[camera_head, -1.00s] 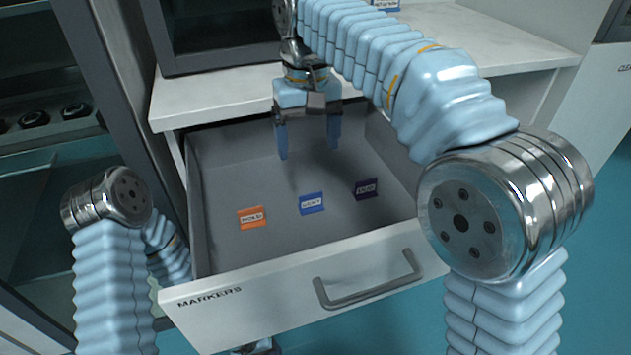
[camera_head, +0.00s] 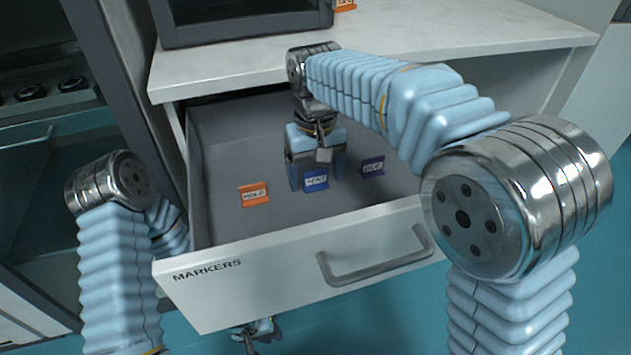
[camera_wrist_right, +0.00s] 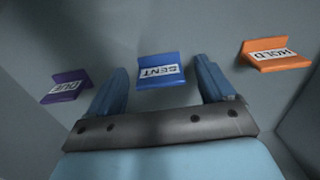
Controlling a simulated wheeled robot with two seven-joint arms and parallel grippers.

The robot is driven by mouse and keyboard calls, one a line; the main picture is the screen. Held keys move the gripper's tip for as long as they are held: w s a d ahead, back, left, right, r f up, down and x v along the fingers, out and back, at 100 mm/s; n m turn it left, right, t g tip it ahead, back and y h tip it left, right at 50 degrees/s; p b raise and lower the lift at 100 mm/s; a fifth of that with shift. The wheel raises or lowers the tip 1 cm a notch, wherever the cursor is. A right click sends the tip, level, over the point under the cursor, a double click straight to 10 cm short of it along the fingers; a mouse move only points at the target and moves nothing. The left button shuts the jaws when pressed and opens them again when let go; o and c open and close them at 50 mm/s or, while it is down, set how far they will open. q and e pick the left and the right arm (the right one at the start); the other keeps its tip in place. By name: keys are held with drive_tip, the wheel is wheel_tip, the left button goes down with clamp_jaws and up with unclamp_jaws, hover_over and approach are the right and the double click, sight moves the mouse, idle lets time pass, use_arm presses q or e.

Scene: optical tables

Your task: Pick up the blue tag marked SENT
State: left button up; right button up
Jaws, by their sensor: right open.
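The blue tag marked SENT (camera_head: 316,181) stands in the open grey drawer, between an orange tag and a purple tag. My right gripper (camera_head: 315,184) is open and empty over it. In the right wrist view, the SENT tag (camera_wrist_right: 162,70) shows between the two fingertips of my right gripper (camera_wrist_right: 160,76), with a gap to each finger. Whether the fingers reach down to the tag's height is hard to tell. My left gripper (camera_head: 254,332) shows partly below the drawer front, away from the tags; its jaws are too hidden to judge.
The orange HOLD tag (camera_head: 254,195) is left of SENT and the purple DUE tag (camera_head: 372,167) is right. The drawer's front panel (camera_head: 285,262), marked MARKERS, and its walls bound the space. The counter (camera_head: 420,38) overhangs the drawer's back.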

drive_tip(key=c, duration=1.1)
